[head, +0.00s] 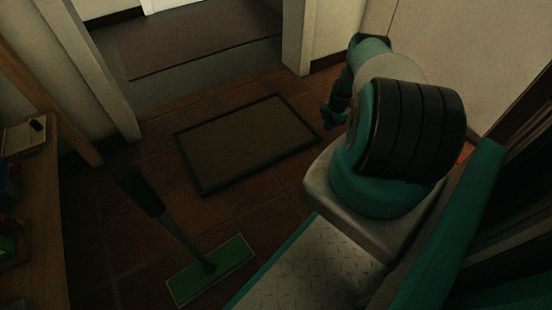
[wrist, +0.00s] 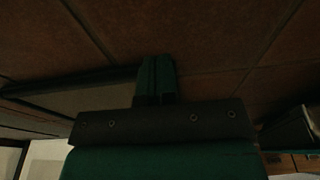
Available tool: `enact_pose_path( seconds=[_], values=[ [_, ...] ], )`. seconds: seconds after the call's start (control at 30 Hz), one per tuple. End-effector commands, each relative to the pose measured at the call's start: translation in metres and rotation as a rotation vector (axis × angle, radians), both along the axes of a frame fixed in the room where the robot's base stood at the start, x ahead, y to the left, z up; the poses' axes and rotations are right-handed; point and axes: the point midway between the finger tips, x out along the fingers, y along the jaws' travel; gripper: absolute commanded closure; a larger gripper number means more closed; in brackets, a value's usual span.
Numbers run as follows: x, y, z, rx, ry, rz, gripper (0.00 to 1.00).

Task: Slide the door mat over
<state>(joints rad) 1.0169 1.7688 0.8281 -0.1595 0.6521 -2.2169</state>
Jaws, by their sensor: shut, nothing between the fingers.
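The door mat (head: 247,142) lies flat on the brown tiled floor in front of the doorway. It is brown with a dark border and is set at an angle. My gripper (head: 329,118) is low beside the mat's right end in the head view; my arm partly hides it. In the wrist view my gripper (wrist: 157,75) shows its green fingers together with nothing between them. Part of the mat (wrist: 85,101) shows there left of the fingers, with its dark edge running toward them. I cannot tell whether the fingers touch the mat or the floor.
A floor tool with a dark handle and a green flat head (head: 212,272) stands in front of the mat. A wooden bench (head: 40,190) runs along the left. A white door post (head: 297,40) stands behind the mat. Bare tiles lie left of the mat.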

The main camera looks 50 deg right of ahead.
Motion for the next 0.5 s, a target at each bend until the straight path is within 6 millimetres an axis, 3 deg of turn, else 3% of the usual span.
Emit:
enact_pose_path(
  seconds=[0.17,0.5],
  values=[
    [0.007,0.023,0.003,0.003,0.001,0.005,1.0],
    [0.028,0.095,0.0,0.003,0.002,0.007,1.0]
  ],
)
